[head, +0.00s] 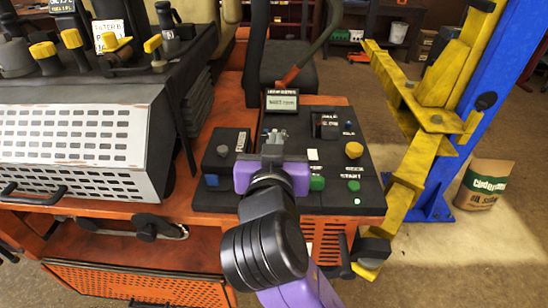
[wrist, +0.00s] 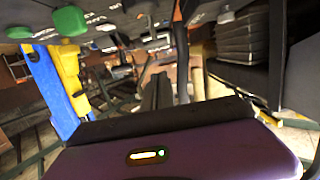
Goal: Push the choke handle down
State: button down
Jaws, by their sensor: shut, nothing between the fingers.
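The black control panel (head: 330,193) on the orange mower carries several knobs and buttons. I cannot make out which one is the choke handle; the labels are too small, and my gripper hides part of the panel. My purple gripper (head: 273,137) is over the middle of the panel, its grey fingers shut and empty, pointing away toward the small display. I cannot tell whether the fingers touch anything. In the wrist view the purple gripper body (wrist: 170,145) fills the bottom, and a green button (wrist: 70,21) shows at the upper left.
A yellow knob (head: 354,150) and a green button (head: 317,183) are right of my gripper. A red-based lever (head: 290,76) rises behind the display (head: 282,101). A white perforated cover (head: 75,135) is left. A yellow lift arm (head: 405,185) and blue post (head: 475,100) stand right.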

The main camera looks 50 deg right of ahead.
jog(key=w+d+f, duration=0.1)
jog(key=w+d+f+p, duration=0.1)
jog(key=d, duration=0.1)
jog(key=w+d+f, duration=0.1)
jog(key=shift+w+d, duration=0.3)
jog(key=shift+w+d+f, duration=0.25)
jog(key=shift+f, duration=0.35)
jog(key=shift+f, duration=0.1)
notch_tip(320, 180, down, 3)
jog(key=shift+r+b, duration=0.1)
jog(key=shift+b, duration=1.05)
jog(key=shift+r, duration=0.25)
